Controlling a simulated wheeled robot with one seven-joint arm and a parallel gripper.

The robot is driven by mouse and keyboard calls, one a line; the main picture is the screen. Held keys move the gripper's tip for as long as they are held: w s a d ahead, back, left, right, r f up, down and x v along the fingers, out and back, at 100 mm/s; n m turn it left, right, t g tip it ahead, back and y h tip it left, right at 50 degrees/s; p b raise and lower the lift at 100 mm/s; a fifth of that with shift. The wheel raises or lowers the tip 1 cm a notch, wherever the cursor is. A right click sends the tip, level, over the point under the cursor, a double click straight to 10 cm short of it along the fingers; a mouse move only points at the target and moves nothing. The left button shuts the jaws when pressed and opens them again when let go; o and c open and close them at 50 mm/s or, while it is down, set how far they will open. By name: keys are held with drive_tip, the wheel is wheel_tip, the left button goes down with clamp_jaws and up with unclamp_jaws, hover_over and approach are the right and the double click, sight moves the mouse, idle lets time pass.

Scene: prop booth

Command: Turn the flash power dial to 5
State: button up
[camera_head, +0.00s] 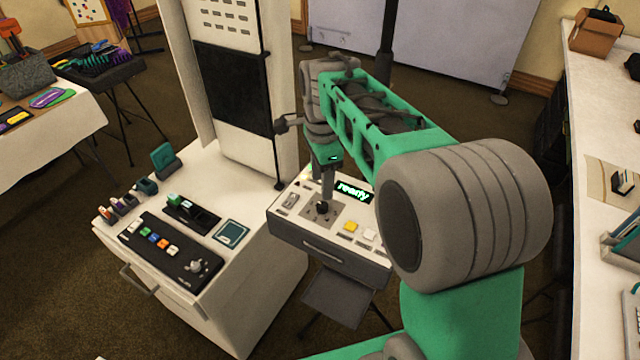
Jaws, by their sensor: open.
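A small console (330,262) with a white top and grey front stands right of the white cabinet, its green display (354,191) reading "ready". A dark round knob (322,208) sits on a grey plate (309,213) on its top; it looks like the dial, but its scale and pointer are too small to read. My gripper (326,190) points down right at this knob. The fingers look narrow from this side, and I cannot tell whether they touch the knob or stand around it. Another knob (196,266) sits on a black button panel (150,254) on the cabinet.
The console also has a yellow button (350,227), a white button (370,234) and a switch (290,200). The white cabinet (262,300) with its tall panel (233,100) stands close on the left. A long white counter (600,110) runs along the right.

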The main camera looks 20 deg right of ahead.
sight(322, 204)
drive_tip(key=shift+w+m, duration=0.25)
drive_tip(key=shift+m, duration=0.15)
wheel_tip(322, 204, down, 8)
drive_tip(key=shift+s+r+p, duration=0.1)
drive_tip(key=shift+r+p, duration=0.1)
drive_tip(key=shift+p, duration=0.5)
drive_tip(key=shift+d, duration=0.1)
clamp_jaws()
